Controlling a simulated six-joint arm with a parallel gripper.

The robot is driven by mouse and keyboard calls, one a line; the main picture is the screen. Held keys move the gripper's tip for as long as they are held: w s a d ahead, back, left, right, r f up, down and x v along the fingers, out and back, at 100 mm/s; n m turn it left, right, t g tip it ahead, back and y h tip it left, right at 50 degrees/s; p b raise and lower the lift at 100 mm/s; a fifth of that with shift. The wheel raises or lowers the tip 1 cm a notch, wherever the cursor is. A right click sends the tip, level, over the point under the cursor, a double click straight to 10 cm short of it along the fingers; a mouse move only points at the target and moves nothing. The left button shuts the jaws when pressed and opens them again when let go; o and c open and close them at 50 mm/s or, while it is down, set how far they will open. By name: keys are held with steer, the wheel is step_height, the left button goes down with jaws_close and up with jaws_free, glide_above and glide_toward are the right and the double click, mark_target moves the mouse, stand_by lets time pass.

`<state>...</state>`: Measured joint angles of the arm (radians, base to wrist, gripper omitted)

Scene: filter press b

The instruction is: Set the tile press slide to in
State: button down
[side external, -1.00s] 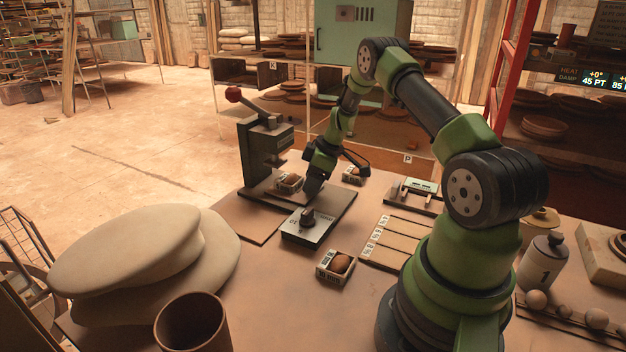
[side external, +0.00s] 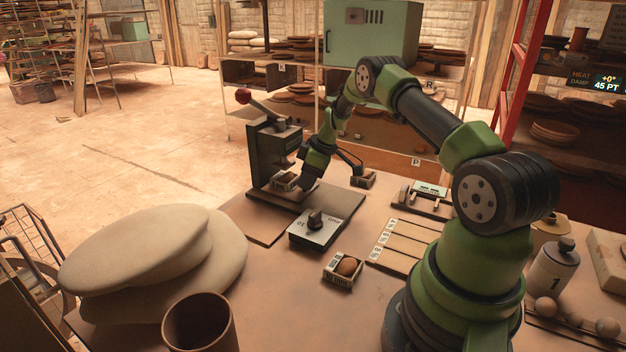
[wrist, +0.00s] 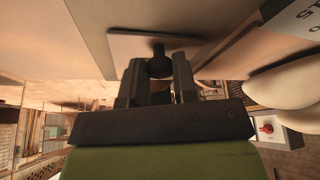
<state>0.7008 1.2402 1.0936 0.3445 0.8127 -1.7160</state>
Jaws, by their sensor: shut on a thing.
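The tile press (side external: 262,158) is a dark upright frame with a red-knobbed lever, standing on a dark base plate at the back left of the table. Its slide carries a small box (side external: 284,181), now under the press head. My gripper (side external: 305,187) is low over the base plate, on the right of that box. In the wrist view my gripper (wrist: 158,72) is shut on a dark round knob (wrist: 158,64), which appears to be the slide's handle. My fingers partly hide the knob, and the arm covers part of the slide in the side view.
A dial box (side external: 316,230) stands in front of the base plate. Pale stacked slabs (side external: 150,255) and a brown pot (side external: 200,325) fill the front left.

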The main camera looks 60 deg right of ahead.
steer(key=c, duration=0.9)
jaws_free()
steer(key=v, duration=1)
